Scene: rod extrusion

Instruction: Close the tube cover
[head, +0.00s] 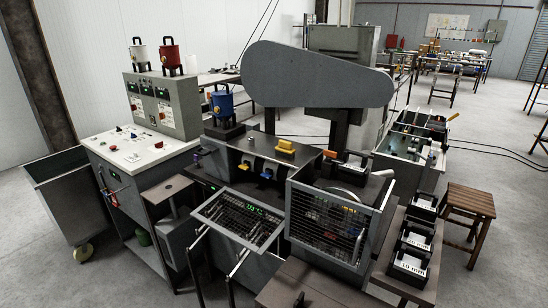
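Two metal mesh covers show at the front of the extrusion machine in the head view. One mesh panel (264,231) on the left lies tilted out in front of the machine, with green lit digits behind its mesh. The other mesh guard (328,224) on the right stands nearly upright as the front of a grey box with a rounded part behind it. Which one is the tube cover I cannot tell; no label is readable. My gripper is not in view.
A control cabinet (122,150) stands left, with a grey wheeled bin (66,200) beside it. Black boxes with white labels sit on a narrow bench (400,278) at front right. A wooden stool (470,203) stands right. Open concrete floor (510,250) lies beyond.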

